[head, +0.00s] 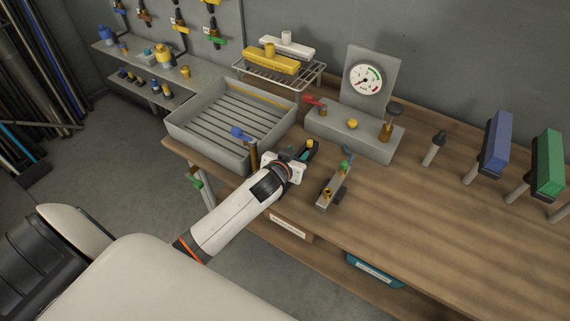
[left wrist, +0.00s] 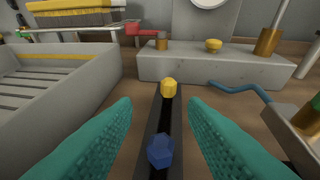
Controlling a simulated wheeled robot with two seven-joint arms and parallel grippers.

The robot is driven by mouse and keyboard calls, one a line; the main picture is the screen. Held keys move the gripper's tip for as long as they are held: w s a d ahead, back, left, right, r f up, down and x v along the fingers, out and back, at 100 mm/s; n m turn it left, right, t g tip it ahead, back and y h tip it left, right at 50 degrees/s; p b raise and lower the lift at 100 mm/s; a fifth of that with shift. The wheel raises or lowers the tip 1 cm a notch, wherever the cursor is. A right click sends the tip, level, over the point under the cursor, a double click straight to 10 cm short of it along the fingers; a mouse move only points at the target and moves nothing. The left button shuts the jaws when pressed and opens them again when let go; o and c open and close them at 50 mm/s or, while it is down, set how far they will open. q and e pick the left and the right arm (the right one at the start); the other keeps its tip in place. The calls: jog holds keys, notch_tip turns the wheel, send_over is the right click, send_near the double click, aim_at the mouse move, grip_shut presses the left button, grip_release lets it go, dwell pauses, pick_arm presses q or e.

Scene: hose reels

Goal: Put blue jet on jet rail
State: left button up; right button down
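The jet rail (left wrist: 147,133) is a dark slotted bar lying on the bench, running away from me in the left wrist view. A yellow jet (left wrist: 169,88) stands at its far end and also shows in the head view (head: 309,144). The blue jet (left wrist: 160,151) appears to sit upright on the rail's nearer part. My left gripper (left wrist: 159,106) is open, its teal fingers on either side of the rail, with visible gaps between them and the blue jet. In the head view my left gripper (head: 303,155) hides the blue jet. My right gripper is not in view.
A grey slatted tray (head: 185,123) stands left of the rail. A grey gauge block (head: 340,131) is behind it. A metal fixture (head: 326,197) with brass fittings and a blue lever is close on the right. The bench's front right is clear.

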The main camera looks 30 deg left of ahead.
pick_arm(q)
jog(key=b+v, duration=0.1)
jog(key=v, duration=1)
jog(key=shift+s, duration=0.3)
